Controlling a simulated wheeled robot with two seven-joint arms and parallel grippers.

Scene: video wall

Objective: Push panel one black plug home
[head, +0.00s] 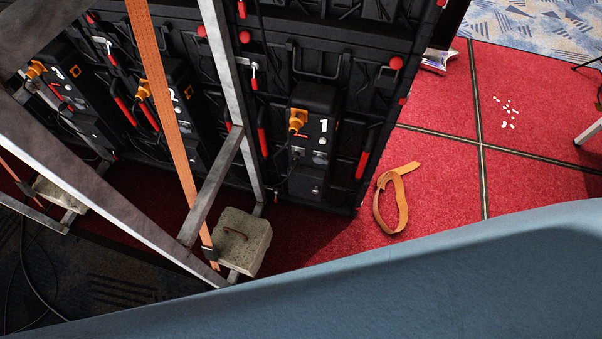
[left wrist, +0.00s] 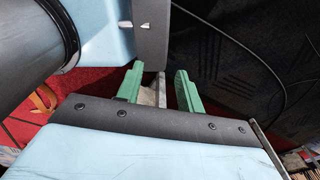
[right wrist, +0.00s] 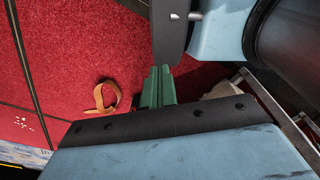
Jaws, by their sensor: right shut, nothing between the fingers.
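Panel one's power box (head: 314,120), marked 1, is on the back of the black video wall in the head view. An orange plug (head: 298,118) sits in its upper part. A small dark shape, perhaps the black plug (head: 297,153), shows below it beside the number; I cannot tell how far in it sits. My left gripper (left wrist: 159,82) shows only in the left wrist view, with its green fingers apart and nothing between them. My right gripper (right wrist: 158,84) shows only in the right wrist view, with its green fingers together and empty. Neither gripper is near the plug.
Metal braces (head: 222,70) and an orange strap (head: 160,100) stand left of panel one. A concrete block (head: 240,240) weighs the frame's foot. A loose orange strap (head: 400,195) and white bits (head: 506,110) lie on the red carpet (head: 440,130).

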